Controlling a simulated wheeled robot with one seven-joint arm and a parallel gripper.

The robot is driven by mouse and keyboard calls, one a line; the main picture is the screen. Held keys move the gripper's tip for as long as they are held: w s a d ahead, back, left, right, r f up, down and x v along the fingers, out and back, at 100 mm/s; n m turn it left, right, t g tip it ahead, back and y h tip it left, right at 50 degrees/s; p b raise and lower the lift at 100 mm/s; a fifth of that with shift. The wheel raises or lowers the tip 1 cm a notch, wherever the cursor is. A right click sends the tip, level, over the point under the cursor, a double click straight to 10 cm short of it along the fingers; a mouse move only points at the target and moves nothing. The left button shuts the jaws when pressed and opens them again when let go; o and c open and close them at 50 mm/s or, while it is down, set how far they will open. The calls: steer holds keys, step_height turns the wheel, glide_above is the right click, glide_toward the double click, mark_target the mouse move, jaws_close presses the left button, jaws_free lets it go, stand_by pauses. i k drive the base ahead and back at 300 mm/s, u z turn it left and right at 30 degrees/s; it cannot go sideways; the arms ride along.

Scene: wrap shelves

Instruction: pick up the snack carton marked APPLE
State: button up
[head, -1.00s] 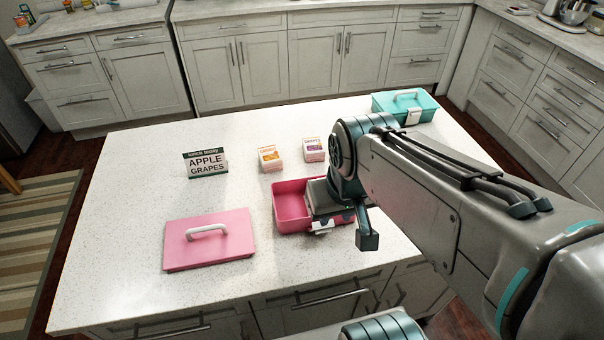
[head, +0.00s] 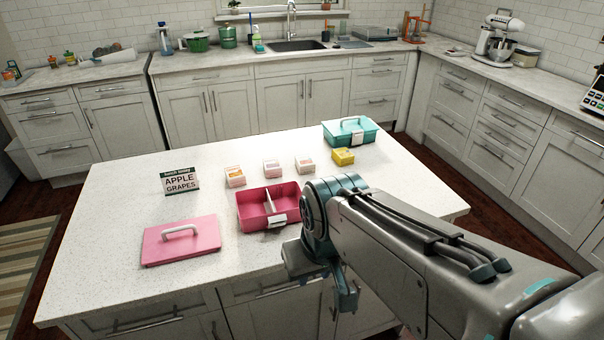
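Several small snack cartons stand in a row on the white counter, behind the open pink lunchbox. They are one with an orange patch (head: 235,177), a pale one (head: 271,168), another pale one (head: 305,165) and a yellow one (head: 343,157). Their print is too small to read, so I cannot tell which is marked APPLE. My gripper (head: 335,288) hangs low at the counter's front edge, to the right of and nearer than the lunchbox, apart from the cartons. Its fingertips are not clear, and I see nothing held.
The pink lunchbox (head: 241,218) has a divider and two empty compartments. Its pink lid (head: 160,253) lies left of it. A sign (head: 181,181) reads APPLE GRAPES. A closed teal box (head: 335,139) stands at the back right. The counter's right side (head: 410,190) is clear.

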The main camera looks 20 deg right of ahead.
mark_target(305, 164)
steer(key=k, duration=0.55)
steer(key=z, duration=0.85)
steer(key=i, duration=1.3)
steer(key=u, duration=0.85)
